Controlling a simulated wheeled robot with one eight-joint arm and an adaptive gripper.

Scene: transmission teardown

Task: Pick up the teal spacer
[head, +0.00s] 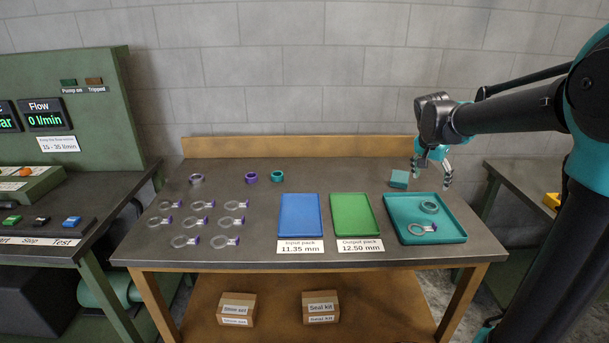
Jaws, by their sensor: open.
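A small teal ring (277,175), which looks like the teal spacer, stands near the back of the table, left of centre. My gripper (432,177) is open and empty over the right part of the table. Its fingers point down, well to the right of the teal ring and apart from it. Nothing hides the teal ring.
A purple ring (251,177) and a grey ring (196,180) stand left of the teal ring. Several tagged rings (202,206) lie at left. A teal block (399,179) stands behind a teal tray (456,236) holding rings.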

